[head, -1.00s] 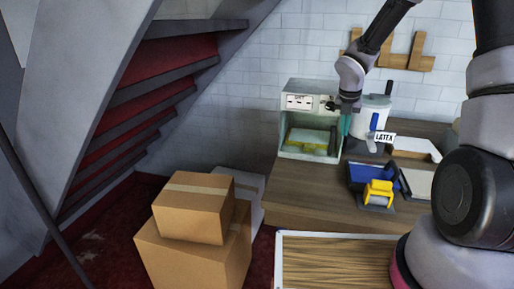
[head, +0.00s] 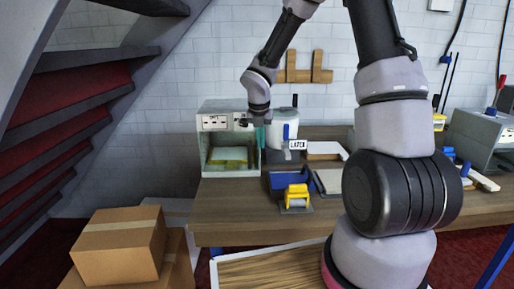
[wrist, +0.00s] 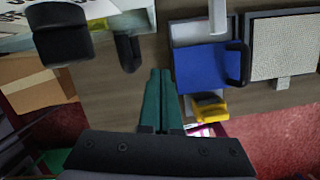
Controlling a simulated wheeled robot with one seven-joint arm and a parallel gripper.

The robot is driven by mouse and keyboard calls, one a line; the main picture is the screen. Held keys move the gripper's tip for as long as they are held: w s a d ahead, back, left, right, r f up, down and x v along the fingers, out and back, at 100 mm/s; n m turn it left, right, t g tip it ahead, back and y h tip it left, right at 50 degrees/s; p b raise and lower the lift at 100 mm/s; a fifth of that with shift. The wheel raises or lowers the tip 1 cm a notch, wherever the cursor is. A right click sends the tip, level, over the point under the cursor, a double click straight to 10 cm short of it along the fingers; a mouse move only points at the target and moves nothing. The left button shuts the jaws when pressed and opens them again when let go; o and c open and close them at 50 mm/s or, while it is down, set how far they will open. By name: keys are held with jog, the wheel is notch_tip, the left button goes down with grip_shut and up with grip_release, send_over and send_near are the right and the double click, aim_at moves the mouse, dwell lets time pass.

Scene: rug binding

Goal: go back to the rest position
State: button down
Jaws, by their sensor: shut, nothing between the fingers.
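My gripper (head: 260,137) is shut and empty, hanging above the workbench in front of the pale green cabinet (head: 203,160) and left of the white latex pot (head: 277,128). In the wrist view its two green fingers (wrist: 158,100) lie together with nothing between them, pointing over the bench. My arm covers part of the bench in the head view.
The wooden bench (head: 225,212) runs along the white brick wall. A yellow roller tool (head: 297,196) sits near its front. Cardboard boxes (head: 118,245) stand on the floor at left under the stairs. A grey machine (head: 475,135) is at right. Air above the bench front is clear.

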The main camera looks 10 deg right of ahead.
jog(key=s+d+r+m, duration=0.1)
jog(key=s+r+m, duration=0.35)
jog(key=r, duration=0.35)
jog(key=s+d+r+m, duration=0.2)
jog(key=s+r+m, duration=0.1)
jog(key=r+m, duration=0.3)
jog(key=s+r+m+t+y, duration=0.1)
jog(key=s+r+m+t, duration=0.1)
jog(key=s+r+m, duration=0.3)
jog(key=s+d+r+m+t+y, duration=0.1)
jog(key=s+r+m, duration=0.5)
jog(key=s+m, duration=0.7)
jog(key=m+t+y, duration=0.1)
jog(key=m, duration=0.6)
jog(key=shift+s+d+r, duration=0.15)
jog(key=shift+d+r, duration=0.15)
jog(key=shift+t, duration=0.3)
